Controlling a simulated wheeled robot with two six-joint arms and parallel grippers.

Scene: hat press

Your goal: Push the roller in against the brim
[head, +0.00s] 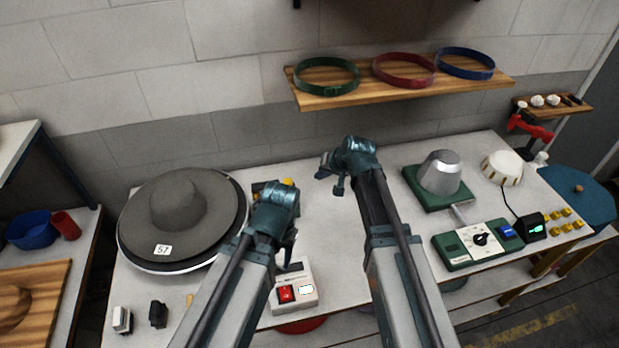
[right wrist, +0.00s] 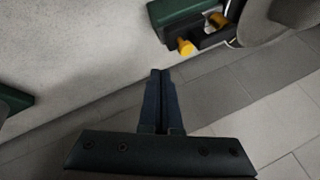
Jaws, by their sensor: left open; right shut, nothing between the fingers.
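A grey felt hat (head: 178,205) with a wide flat brim and a "57" tag lies on a round turntable (head: 180,269). The roller unit (head: 262,187), dark with a yellow knob (head: 287,182), stands at the brim's right edge, partly hidden by my left arm. In the right wrist view its green block (right wrist: 182,12) and yellow knob (right wrist: 185,47) show beside the grey brim (right wrist: 300,12); whether they touch is unclear. My right gripper (head: 331,174) is shut and empty, right of the knob and apart from it. My left gripper (head: 287,252) is open, above a control box.
The control box (head: 294,290) has a red switch. A metal cone on a green base (head: 434,199) and a green dial panel (head: 468,245) stand at right. A shelf (head: 400,88) holds coloured bands. The table middle behind my right gripper is clear.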

